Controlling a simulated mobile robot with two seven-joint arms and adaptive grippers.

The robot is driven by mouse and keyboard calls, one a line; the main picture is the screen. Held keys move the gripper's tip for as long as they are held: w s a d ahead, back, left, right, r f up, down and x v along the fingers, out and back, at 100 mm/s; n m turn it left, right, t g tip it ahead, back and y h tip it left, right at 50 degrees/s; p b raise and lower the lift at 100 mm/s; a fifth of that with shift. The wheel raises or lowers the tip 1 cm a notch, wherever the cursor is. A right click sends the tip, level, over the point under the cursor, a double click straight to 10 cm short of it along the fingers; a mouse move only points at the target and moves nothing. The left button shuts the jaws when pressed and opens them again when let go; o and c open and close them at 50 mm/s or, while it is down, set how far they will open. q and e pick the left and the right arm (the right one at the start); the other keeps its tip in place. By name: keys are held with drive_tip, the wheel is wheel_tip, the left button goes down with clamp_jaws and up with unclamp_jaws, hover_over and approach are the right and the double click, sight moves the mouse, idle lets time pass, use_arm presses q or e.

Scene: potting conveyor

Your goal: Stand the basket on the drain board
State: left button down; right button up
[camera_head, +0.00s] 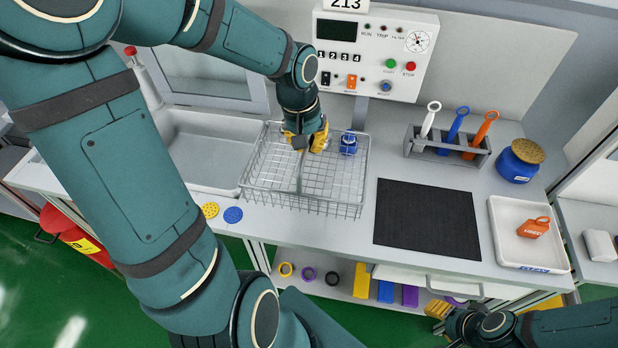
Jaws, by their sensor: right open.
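The wire basket (262,178) is at the worktop's left part, by the sink's right edge, and looks level. A grey upright with a grip (299,172) rises in its middle. A blue item (348,144) shows at its far right corner. A flat black board (427,218), possibly the drain board, lies bare to the right. My right gripper (438,311) is open, low at the worktop's front, partly hidden by its arm.
A sink (206,150) is left of the basket. Behind the black board stand a rack (446,150) of colored-handled tools and a blue jar (517,165). A white tray (505,225) with an orange item (534,227) is to its right. Yellow and blue discs (233,215) lie in front.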

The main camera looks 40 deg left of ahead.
sight(312, 175)
use_arm(q)
wheel_tip(312, 175, down, 8)
drive_tip(key=shift+w+b, duration=0.1)
drive_tip(key=shift+b, duration=0.75)
drive_tip(key=shift+f, duration=0.1)
drive_tip(key=c, duration=1.1)
unclamp_jaws()
drive_tip(key=shift+c, duration=0.2)
